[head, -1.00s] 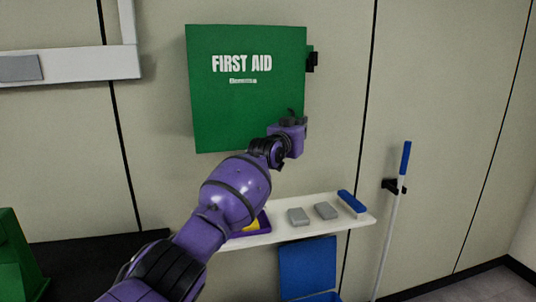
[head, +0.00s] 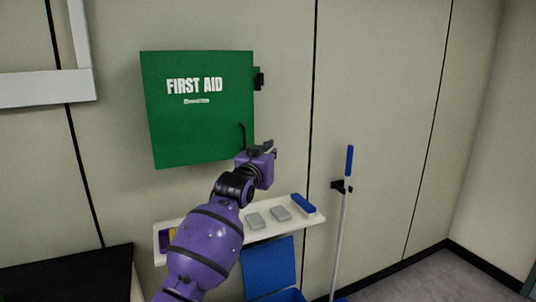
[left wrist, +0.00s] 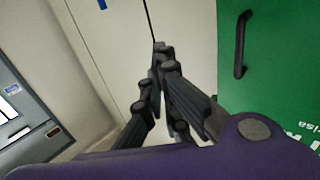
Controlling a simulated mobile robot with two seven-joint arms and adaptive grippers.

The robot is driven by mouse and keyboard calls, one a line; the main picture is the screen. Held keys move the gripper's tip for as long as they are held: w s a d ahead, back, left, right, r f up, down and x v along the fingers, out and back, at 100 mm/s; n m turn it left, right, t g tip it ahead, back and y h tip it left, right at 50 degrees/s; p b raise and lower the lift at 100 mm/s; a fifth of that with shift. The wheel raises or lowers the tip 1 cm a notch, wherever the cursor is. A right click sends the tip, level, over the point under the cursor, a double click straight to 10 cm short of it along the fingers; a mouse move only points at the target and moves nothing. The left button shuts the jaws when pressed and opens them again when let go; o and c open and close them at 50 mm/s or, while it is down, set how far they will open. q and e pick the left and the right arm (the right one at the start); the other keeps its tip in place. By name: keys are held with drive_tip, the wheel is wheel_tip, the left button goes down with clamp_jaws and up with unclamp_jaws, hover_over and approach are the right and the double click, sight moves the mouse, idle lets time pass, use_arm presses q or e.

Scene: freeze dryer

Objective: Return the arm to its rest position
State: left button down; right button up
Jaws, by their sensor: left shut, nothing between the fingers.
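My left arm is purple and black and comes up from the bottom of the head view. My left gripper (head: 268,148) is shut and empty, in front of the lower right part of the green first aid cabinet (head: 200,120). In the left wrist view the gripper's dark fingers (left wrist: 162,55) are together with nothing between them. The cabinet's green face and black handle (left wrist: 241,45) show at the right of that view. The cabinet door looks closed. My right gripper is not in view.
Below the cabinet is a white shelf (head: 265,233) with grey blocks (head: 280,213) and a blue brush-like item (head: 303,204). A blue bin (head: 270,268) sits under it. A blue-handled pole (head: 345,210) stands against the wall to the right. Open floor (head: 440,280) lies at the lower right.

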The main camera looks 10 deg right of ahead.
use_arm(q)
drive_tip(key=s+a+f+n+y, duration=0.1)
drive_tip(key=s+a+f, duration=0.55)
drive_tip(key=f, duration=0.45)
drive_tip(key=s+a+f+n+g+y, duration=0.1)
drive_tip(key=s+a+f+y, duration=0.1)
drive_tip(key=s+a+f, duration=0.7)
drive_tip(key=s+a+f+n+y, duration=0.1)
drive_tip(key=s+a+f, duration=0.35)
drive_tip(key=f, duration=0.85)
drive_tip(key=s+a+f+g+y, duration=0.1)
drive_tip(key=s+a+f, duration=0.3)
drive_tip(key=s, duration=0.9)
drive_tip(key=s+a+f+n+g+y, duration=0.1)
drive_tip(key=s+a+f+g, duration=0.2)
drive_tip(key=s+f, duration=0.8)
drive_tip(key=s+a+f+n+g+y, duration=0.1)
drive_tip(key=s+a+f, duration=0.3)
drive_tip(key=s, duration=1.1)
wheel_tip(320, 180, down, 4)
drive_tip(key=shift+s+a+r+g+y, duration=0.15)
drive_tip(key=shift+a+r+g+y, duration=0.15)
drive_tip(key=shift+g+y, duration=0.25)
drive_tip(key=shift+a, duration=0.1)
